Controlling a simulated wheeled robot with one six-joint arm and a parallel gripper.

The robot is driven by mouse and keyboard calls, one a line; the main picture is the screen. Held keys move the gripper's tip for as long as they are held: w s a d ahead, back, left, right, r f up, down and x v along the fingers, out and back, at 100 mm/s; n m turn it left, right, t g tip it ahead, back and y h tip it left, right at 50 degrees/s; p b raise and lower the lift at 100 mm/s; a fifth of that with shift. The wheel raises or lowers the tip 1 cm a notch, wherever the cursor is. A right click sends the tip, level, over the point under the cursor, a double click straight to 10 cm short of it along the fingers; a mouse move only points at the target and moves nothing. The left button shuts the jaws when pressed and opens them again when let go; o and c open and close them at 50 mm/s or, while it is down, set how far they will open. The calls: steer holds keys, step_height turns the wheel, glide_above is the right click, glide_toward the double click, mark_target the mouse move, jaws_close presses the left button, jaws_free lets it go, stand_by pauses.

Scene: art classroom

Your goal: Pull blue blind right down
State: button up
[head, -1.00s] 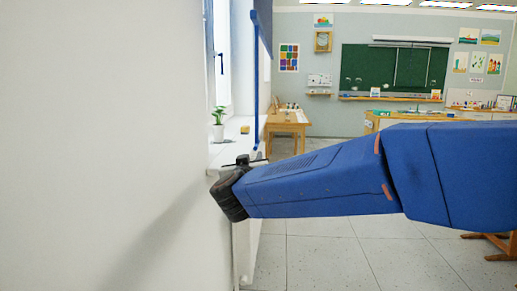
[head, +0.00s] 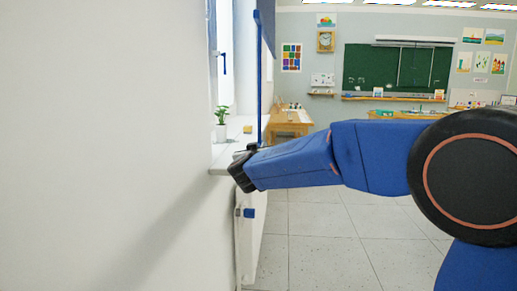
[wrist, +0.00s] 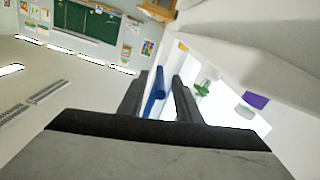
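The blue blind (head: 269,22) shows only as a lower part at the top of the head view, beside the window. A long blue pull rod (head: 259,85) hangs from it, and its lower end meets my gripper (head: 241,168) above the sill's edge. In the wrist view my gripper's dark fingers (wrist: 159,98) are apart. The blue rod (wrist: 158,84) lies between them, nearer the left finger, with a gap to the right finger. The rod's lowest end is partly hidden by the gripper.
A potted plant (head: 221,122) stands on the white window sill (head: 228,152). A white radiator (head: 250,238) with a blue valve (head: 249,212) is below. A plain wall (head: 100,140) is close on the left. A wooden table (head: 290,122) stands beyond; the floor (head: 320,240) is clear.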

jaws_close()
steer(key=shift+f, duration=0.1)
step_height(320, 180, down, 44)
steer(key=shift+f, duration=0.2)
steer(key=shift+s+a, duration=0.1)
jaws_free()
steer(key=shift+f, duration=0.15)
